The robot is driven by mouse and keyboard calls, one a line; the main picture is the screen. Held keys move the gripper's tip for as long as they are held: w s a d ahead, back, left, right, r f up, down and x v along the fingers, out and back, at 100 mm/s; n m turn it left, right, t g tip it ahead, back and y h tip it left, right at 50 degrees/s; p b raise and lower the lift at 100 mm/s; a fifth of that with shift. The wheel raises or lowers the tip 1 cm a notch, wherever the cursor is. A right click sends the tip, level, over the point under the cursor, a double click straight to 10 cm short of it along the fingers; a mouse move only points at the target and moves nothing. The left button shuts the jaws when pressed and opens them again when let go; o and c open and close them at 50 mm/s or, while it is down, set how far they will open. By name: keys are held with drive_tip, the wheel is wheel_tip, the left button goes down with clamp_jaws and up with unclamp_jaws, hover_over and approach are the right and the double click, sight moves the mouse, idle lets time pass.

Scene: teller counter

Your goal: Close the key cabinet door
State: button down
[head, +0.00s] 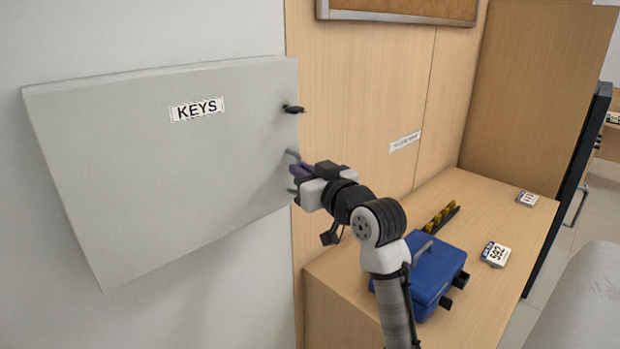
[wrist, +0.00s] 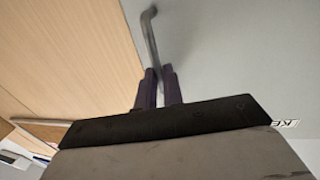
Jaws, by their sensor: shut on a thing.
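The grey key cabinet door (head: 150,170) carries a "KEYS" label (head: 196,109) and is on the left in the head view. Its right edge lies beside the wood panel, and I cannot tell whether a gap remains behind it. A curved metal handle (head: 292,155) is near that edge. My gripper (head: 297,177) is at the handle, its dark purple fingers partly hidden in the head view. In the wrist view, my gripper (wrist: 160,76) is shut on the handle (wrist: 151,35), with the grey door (wrist: 240,50) to the right.
A small black latch (head: 293,109) sits above the handle. Below and right, a wooden counter (head: 470,205) holds a blue box (head: 430,265), a dark tray with yellow pieces (head: 440,215) and number tags (head: 496,254). Wood panelling (head: 360,90) stands behind my gripper.

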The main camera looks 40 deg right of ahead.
drive_tip(key=shift+w+r, duration=0.15)
drive_tip(key=c, duration=1.8)
unclamp_jaws()
drive_tip(key=shift+w, duration=0.1)
drive_tip(key=shift+o, duration=1.3)
drive_tip(key=shift+w, duration=0.15)
drive_tip(key=s+a+b, duration=0.1)
drive_tip(key=s+b, duration=0.4)
drive_tip(key=s, duration=0.9)
drive_tip(key=shift+a, duration=0.2)
